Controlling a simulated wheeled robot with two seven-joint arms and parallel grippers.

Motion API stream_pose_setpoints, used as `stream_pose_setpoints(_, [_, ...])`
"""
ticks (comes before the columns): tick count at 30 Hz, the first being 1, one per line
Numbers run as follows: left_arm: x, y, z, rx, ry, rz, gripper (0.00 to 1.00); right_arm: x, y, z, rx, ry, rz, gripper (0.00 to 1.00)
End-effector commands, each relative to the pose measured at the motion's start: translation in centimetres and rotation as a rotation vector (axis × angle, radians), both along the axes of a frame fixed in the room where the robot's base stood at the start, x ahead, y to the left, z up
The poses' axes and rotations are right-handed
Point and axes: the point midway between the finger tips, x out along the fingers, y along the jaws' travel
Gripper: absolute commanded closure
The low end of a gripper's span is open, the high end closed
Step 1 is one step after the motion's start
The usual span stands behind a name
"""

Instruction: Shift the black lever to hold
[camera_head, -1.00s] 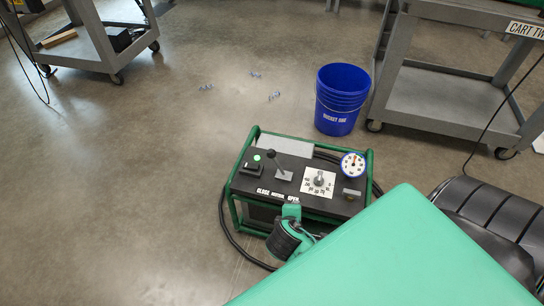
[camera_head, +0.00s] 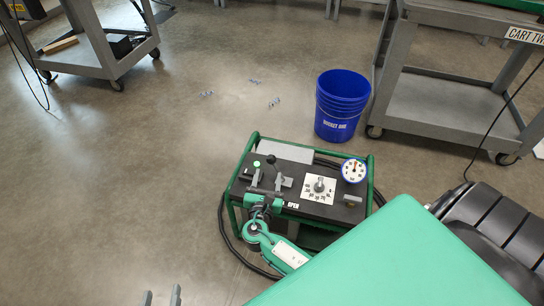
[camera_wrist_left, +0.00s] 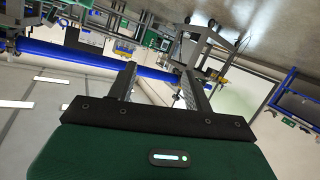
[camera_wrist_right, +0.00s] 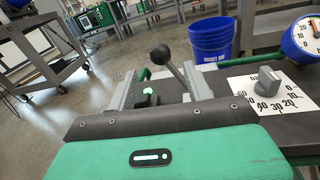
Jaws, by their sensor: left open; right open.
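The black lever (camera_head: 271,159) has a ball knob and a grey shaft on the control panel (camera_head: 335,209) of the green-framed machine. In the right wrist view the lever (camera_wrist_right: 161,56) leans up and left, its knob appearing between the fingertips. My right gripper (camera_head: 267,179) is open over the panel's left part, close to the lever; contact cannot be told. My right arm hides most of the panel's lettering; only "OPEN" shows. My left gripper (camera_head: 161,296) is open and empty at the bottom edge of the head view, away from the machine.
A green-lit button (camera_wrist_right: 148,91) is beside the lever. A dial knob (camera_head: 319,184) and a round gauge (camera_head: 354,171) are to its right. A blue bucket (camera_head: 340,105) stands behind the machine. Grey carts stand at back left and right. The floor at left is clear.

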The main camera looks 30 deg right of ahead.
Motion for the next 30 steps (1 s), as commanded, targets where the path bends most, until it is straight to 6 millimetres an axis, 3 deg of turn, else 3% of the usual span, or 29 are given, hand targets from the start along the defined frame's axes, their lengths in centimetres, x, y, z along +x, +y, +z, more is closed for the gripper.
stream_pose_setpoints(2, [0.0,-0.3,0.0,-0.016,-0.027,0.001,0.49,1.5,-1.3,0.0,-0.001,-0.004,-0.002,0.48])
stream_pose_setpoints(12, [2.7,0.8,4.3,-0.067,-0.248,0.051,0.49,6.1,-5.5,-0.1,0.001,-0.002,-0.002,0.48])
stream_pose_setpoints(26, [3.2,1.1,5.7,-0.083,-0.312,0.063,0.49,7.2,-6.5,0.0,0.003,-0.001,-0.001,0.48])
stream_pose_setpoints(27, [3.2,1.1,5.7,-0.083,-0.312,0.063,0.49,7.2,-6.5,0.0,0.003,-0.001,-0.001,0.5])
stream_pose_setpoints(30, [3.2,1.1,5.7,-0.083,-0.311,0.063,0.49,7.2,-6.5,0.0,0.003,-0.001,-0.001,0.7])
